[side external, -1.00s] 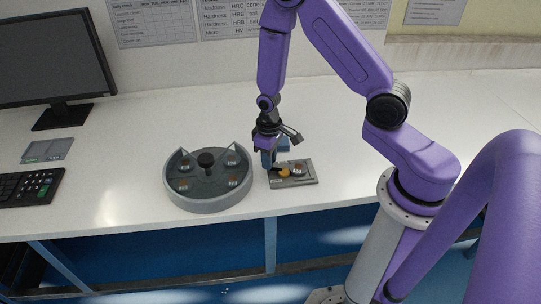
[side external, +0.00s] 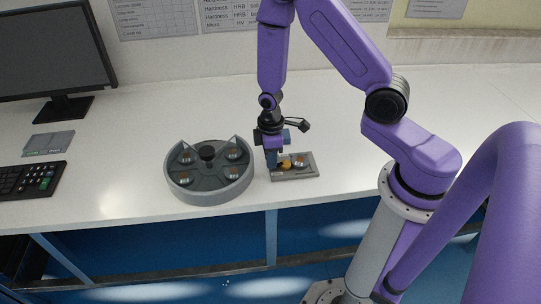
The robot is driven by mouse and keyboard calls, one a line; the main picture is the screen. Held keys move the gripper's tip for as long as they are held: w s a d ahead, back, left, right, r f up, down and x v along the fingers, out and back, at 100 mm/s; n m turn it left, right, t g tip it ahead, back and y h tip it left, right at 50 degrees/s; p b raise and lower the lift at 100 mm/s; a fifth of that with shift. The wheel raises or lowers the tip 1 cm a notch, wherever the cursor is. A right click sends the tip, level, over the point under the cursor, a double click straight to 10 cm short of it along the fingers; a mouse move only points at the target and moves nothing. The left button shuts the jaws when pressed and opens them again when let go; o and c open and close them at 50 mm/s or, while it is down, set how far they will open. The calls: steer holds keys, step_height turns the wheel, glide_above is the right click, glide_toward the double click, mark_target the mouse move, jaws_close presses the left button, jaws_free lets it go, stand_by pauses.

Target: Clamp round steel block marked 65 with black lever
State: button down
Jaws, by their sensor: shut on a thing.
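A small grey plate (side external: 308,173) lies on the white table with a round steel block (side external: 300,162) on its right part. A yellow-orange piece (side external: 286,164) shows beside the block, next to my gripper. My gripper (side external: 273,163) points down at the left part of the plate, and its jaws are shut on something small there. The fingers hide what they hold, so I cannot tell whether it is the black lever. The marking 65 is too small to read.
A round grey tray (side external: 210,201) with a black central knob (side external: 207,153) and several small round pieces stands just left of the plate. A monitor (side external: 55,55), keyboard (side external: 30,180) and flat grey pad (side external: 49,144) are farther left. The table right of the plate is clear.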

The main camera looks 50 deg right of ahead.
stand_by(0.3)
steer(key=c, duration=1)
jaws_free()
steer(key=shift+r, duration=0.1)
step_height(320, 180, up, 17)
steer(key=shift+r, duration=0.15)
steer(key=s+a+r+n, duration=0.1)
steer(key=s, duration=0.6)
steer(key=s+a+r+n, duration=0.1)
steer(key=s+a+r, duration=0.1)
steer(key=s, duration=0.5)
steer(key=s+a+r+n, duration=0.1)
steer(key=s+r, duration=0.1)
steer(key=s, duration=0.5)
steer(key=shift+s+a, duration=0.15)
steer(key=shift+a, duration=0.15)
